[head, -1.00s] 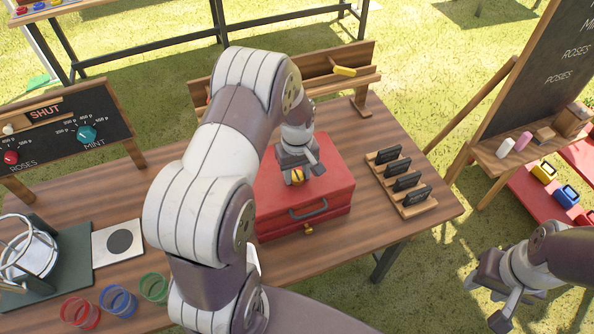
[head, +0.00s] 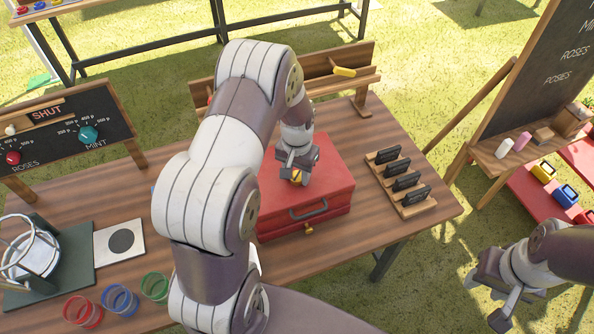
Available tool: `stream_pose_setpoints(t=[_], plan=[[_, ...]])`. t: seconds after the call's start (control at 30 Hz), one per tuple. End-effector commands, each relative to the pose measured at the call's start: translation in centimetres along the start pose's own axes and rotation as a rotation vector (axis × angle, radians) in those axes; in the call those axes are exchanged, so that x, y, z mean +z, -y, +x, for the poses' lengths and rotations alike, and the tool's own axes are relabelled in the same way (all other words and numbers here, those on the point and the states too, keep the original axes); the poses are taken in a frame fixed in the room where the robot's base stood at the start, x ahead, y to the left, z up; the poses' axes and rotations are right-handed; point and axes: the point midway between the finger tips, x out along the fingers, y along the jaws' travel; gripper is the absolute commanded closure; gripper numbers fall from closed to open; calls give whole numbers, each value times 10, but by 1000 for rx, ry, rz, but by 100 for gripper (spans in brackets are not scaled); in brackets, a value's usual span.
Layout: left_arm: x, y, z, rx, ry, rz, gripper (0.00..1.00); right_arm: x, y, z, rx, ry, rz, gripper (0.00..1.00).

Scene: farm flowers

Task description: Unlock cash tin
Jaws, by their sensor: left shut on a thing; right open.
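The red cash tin (head: 332,196) stands shut on the wooden table. A dark handle and a small brass lock (head: 308,230) show on its front side. My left gripper (head: 297,172) points down over the tin's lid and is shut on a small yellow thing (head: 296,178). The gripper hides most of this thing, and I cannot tell whether it is a key or whether it touches the lid. My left arm hides part of the tin's left side. My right gripper (head: 490,295) is open and empty, off the table at the lower right.
A rack of black tags (head: 412,205) stands right of the tin. A wooden rack with a yellow piece (head: 345,71) stands behind it. Red (head: 83,311), blue (head: 119,300) and green (head: 154,286) rings lie at the front left. A chalkboard easel (head: 535,70) stands at the right.

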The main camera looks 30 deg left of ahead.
Motion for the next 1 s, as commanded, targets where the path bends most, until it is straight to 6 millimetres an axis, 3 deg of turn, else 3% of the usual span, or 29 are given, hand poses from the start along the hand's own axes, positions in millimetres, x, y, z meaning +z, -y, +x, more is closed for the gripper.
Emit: stream_pose_setpoints(t=[0.6,1.0], plan=[[-1,0,-1,-2,-4,541,88,0,0,-4,0,0,0,57],[-2,0,-1,-2,-5,724,88,-1,0,-5,0,0,0,57]])
